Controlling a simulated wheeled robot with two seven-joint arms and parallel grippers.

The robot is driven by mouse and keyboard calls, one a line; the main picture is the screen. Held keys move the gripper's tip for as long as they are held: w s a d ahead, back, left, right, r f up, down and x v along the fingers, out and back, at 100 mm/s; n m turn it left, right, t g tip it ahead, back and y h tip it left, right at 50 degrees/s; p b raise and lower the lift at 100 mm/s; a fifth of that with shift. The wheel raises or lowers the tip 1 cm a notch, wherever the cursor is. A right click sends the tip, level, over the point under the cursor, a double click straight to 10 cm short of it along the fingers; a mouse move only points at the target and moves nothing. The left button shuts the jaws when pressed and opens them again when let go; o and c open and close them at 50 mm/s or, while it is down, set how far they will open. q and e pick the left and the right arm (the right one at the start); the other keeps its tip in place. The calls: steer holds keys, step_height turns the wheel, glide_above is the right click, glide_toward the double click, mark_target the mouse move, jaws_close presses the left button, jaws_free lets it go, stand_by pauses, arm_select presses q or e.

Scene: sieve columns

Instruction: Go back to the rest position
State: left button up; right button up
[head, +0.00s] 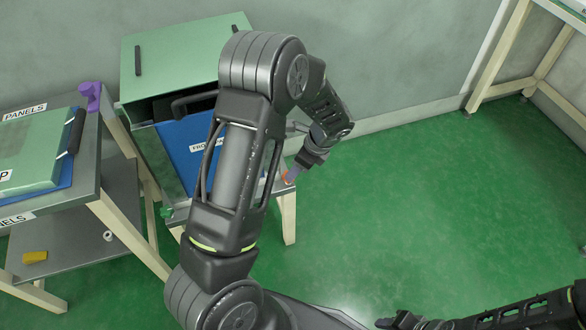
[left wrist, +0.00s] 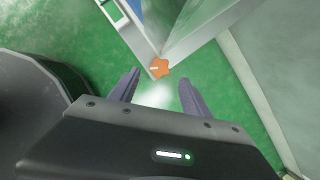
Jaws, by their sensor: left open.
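My left arm rises through the middle of the head view and bends over to the right. Its gripper (head: 291,174) points down beside the right corner of the table with the green cabinet. In the left wrist view the left gripper (left wrist: 158,92) is open, with nothing between its two purple-grey fingers. An orange knob-like piece (left wrist: 159,68) sits at the table corner just beyond the fingertips, apart from them as far as I can tell. My right arm lies low at the bottom right of the head view; its gripper (head: 392,322) is partly cut off and its jaws are unclear.
A green cabinet (head: 170,55) with a blue front panel (head: 185,140) stands on the table behind my left arm. A left table (head: 85,165) labelled PANELS holds a green panel (head: 25,150) and a purple piece (head: 91,95). Green floor (head: 400,200) is clear to the right.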

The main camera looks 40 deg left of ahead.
arm_select(q)
steer(key=v, duration=0.2)
steer(key=shift+d+r, duration=0.1)
steer(key=shift+r, duration=0.2)
stand_by(0.3)
